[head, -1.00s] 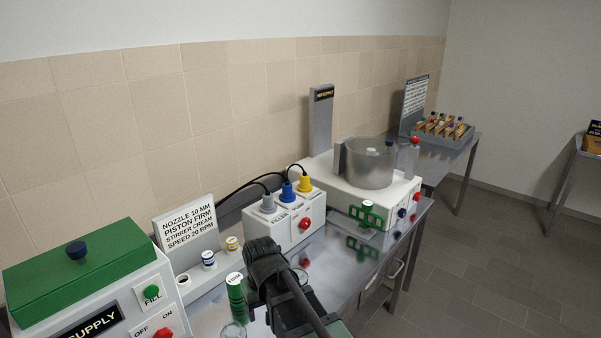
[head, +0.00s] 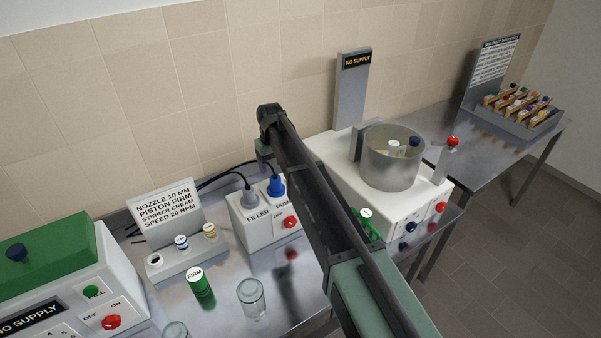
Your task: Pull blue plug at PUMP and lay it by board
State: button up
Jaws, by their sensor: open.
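The blue plug (head: 277,187) stands upright in the PUMP socket of the white plug board (head: 255,230), which lies in the middle of the bench. A grey plug (head: 250,200) stands in the FILLER socket to its left. My arm crosses the picture from the lower right to above the board. It covers the board's right end, where a yellow plug showed earlier. My gripper's fingers do not show; they seem to be behind my arm. I cannot tell how close they are to the blue plug.
A sign (head: 167,209), small jars, a green FIRM cylinder (head: 201,288) and a clear glass (head: 251,298) stand left of and in front of the board. A white mixer with a metal pot (head: 391,170) stands to the right. Black cables run behind the board.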

aim_at(275, 178)
jog(key=shift+w+d, duration=0.25)
jog(key=shift+w, duration=0.1)
jog(key=shift+n, duration=0.3)
jog(key=shift+s+a, duration=0.3)
jog(key=shift+d+f, duration=0.1)
jog(key=shift+f, duration=0.1)
notch_tip(275, 178, down, 9)
jog(key=b, duration=0.9)
jog(key=shift+w+r, duration=0.1)
jog(key=shift+r, duration=0.05)
